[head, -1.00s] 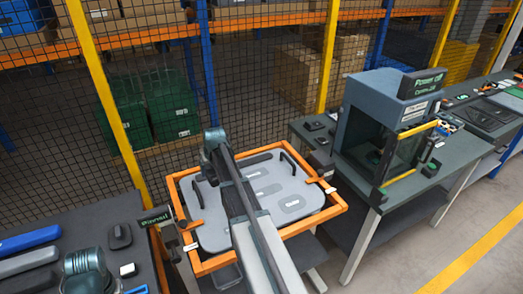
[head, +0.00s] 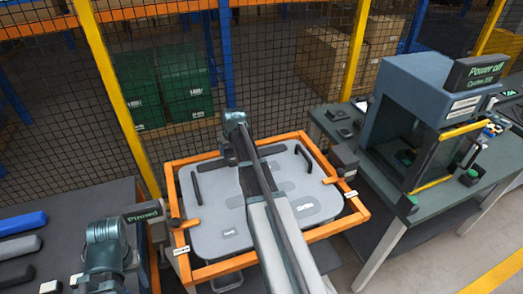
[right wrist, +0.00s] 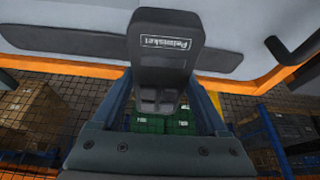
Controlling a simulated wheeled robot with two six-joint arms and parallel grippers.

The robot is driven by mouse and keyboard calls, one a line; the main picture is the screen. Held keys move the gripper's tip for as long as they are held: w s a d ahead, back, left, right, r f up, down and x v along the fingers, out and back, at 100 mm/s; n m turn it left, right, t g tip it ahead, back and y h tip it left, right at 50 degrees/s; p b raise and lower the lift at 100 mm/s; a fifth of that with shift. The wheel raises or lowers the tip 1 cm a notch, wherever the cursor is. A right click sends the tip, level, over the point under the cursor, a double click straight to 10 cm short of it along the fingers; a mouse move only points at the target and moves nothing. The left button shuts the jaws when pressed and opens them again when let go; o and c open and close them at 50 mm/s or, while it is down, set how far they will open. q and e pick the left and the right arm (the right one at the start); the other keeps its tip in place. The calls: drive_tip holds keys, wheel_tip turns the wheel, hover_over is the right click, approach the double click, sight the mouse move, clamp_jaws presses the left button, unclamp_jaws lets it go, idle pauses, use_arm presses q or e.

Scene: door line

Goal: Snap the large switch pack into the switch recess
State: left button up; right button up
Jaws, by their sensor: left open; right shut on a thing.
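My right gripper (right wrist: 163,105) is shut on a dark grey block, which I take for the large switch pack (right wrist: 166,48). It has a white label and several small dark pads near one end. The fingers are on either side of it. A pale grey door panel (head: 222,238) with oval marked areas lies in an orange frame in the head view. I cannot tell which area is the switch recess. My left arm shows at the lower left, but its gripper is not visible.
The orange frame (head: 218,265) has clamps at its sides. A dark bench (head: 60,215) with long trays is at the left. A machine cabinet (head: 412,105) stands on a bench at the right. A mesh fence (head: 280,70) runs behind.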

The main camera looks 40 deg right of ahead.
drive_tip(key=shift+s+d+m, duration=0.2)
drive_tip(key=shift+m, duration=0.3)
drive_tip(key=s+d+r+m+g+h+p, duration=0.2)
drive_tip(key=s+d+m+g, duration=0.3)
drive_tip(key=m, duration=1.2)
drive_tip(key=s+d+h, duration=0.1)
drive_tip(key=s+d, duration=0.1)
drive_tip(key=s, duration=0.2)
drive_tip(key=shift+d+m+g, duration=0.2)
drive_tip(key=shift+m+g, duration=0.1)
drive_tip(key=shift+m, duration=0.1)
wheel_tip(320, 180, down, 6)
drive_tip(key=b, duration=0.5)
drive_tip(key=shift+r+b, duration=0.2)
drive_tip(key=shift+b, duration=0.1)
drive_tip(key=shift+f+b, duration=0.95)
drive_tip(key=o, duration=1.4)
